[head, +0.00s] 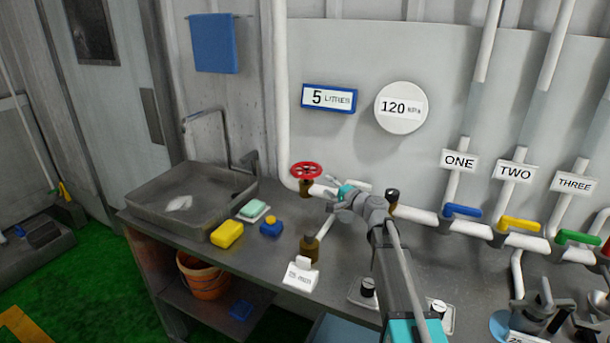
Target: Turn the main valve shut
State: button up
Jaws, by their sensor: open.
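A red round handwheel (306,170) sits on a brass valve body on the white pipe, at the foot of the tall white vertical pipe. No writing on it names it as the main valve. My gripper (331,199) is just right of the wheel and slightly below it in the picture. It is open and appears empty. Its fingers are small and partly merge with the white pipe behind them, so contact with the pipe cannot be told. My gripper appears apart from the wheel's rim.
A brass fitting (310,248) and a small label card (300,276) stand in front. Blue (461,211), yellow (519,224) and green (578,237) handles line the pipe at right. A sink (150,208), yellow sponge (227,234) and blue bottle (271,228) are left.

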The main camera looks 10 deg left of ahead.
aim_at(306, 171)
jog(key=x, duration=1.1)
grip_shut()
